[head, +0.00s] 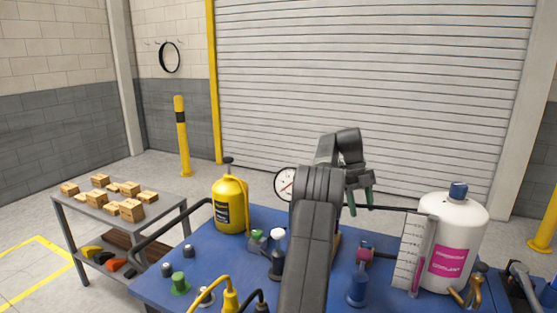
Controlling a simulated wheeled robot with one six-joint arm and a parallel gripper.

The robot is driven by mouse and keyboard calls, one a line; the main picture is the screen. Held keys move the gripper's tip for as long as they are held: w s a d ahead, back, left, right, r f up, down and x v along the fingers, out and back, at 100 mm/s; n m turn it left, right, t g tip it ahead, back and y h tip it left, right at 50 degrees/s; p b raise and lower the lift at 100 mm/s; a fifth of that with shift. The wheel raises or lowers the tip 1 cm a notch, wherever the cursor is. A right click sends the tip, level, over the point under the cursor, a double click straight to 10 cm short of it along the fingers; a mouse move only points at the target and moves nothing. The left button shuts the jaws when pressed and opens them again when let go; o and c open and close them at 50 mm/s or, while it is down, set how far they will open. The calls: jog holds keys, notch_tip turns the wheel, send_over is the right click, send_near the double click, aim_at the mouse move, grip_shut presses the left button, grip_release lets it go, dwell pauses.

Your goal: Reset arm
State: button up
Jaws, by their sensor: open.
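My gripper (361,203) is in the head view, right of centre, at the end of my grey arm. Its two green-tipped fingers point down and are apart, with nothing seen between them. It hangs over the far part of the blue fixture table (200,262). A thin dark rod passes close behind or beside the fingers; I cannot tell whether they touch. My arm rises from the bottom middle and hides part of the table and of the round gauge (284,183).
A yellow bottle (229,205) stands left of my arm, a white coolant bottle (453,240) right. A grey cart (75,212) with small boxes is at left. Floor beyond is clear.

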aim_at(367, 242)
jog(key=x, duration=1.1)
jog(key=shift+s, duration=0.1)
jog(key=shift+r, duration=0.1)
